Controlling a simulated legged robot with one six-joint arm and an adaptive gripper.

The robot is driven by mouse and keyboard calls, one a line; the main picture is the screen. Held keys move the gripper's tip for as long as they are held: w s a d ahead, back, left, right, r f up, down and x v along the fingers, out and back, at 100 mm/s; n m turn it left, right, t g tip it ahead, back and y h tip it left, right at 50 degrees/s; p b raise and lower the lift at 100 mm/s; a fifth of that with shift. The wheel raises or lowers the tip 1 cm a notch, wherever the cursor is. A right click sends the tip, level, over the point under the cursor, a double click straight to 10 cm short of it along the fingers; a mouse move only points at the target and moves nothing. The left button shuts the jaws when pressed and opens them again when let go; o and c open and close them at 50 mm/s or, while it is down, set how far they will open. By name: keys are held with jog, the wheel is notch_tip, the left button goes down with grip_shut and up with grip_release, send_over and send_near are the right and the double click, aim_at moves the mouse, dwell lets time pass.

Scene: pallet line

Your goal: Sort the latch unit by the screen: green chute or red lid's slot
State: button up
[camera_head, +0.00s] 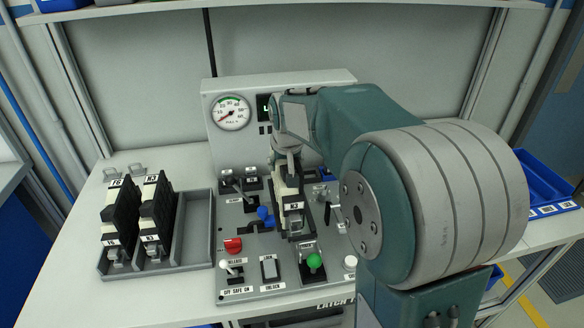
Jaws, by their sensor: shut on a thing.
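A black-and-cream latch unit (292,206) with a small white label stands in the middle of the grey test station (252,280). My gripper (286,164) comes down from above and is shut on the unit's upper part. The fingers are small and partly hidden by my wrist. The unit looks roughly upright; I cannot tell whether it is seated or slightly raised. I see neither a green chute nor a red lid with a slot.
Two similar units (119,222) (155,217) stand in a grey tray (193,240) at left. The station carries a gauge (230,112), red knob (233,245), blue handle (265,216) and green-topped control (314,261). Blue bins (543,184) are at right. The front-left table is clear.

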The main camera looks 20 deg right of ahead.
jog(key=s+a+r, duration=0.4)
jog(key=s+r, duration=0.1)
jog(key=r, duration=0.2)
jog(key=shift+a+r, duration=0.25)
dwell(0.3)
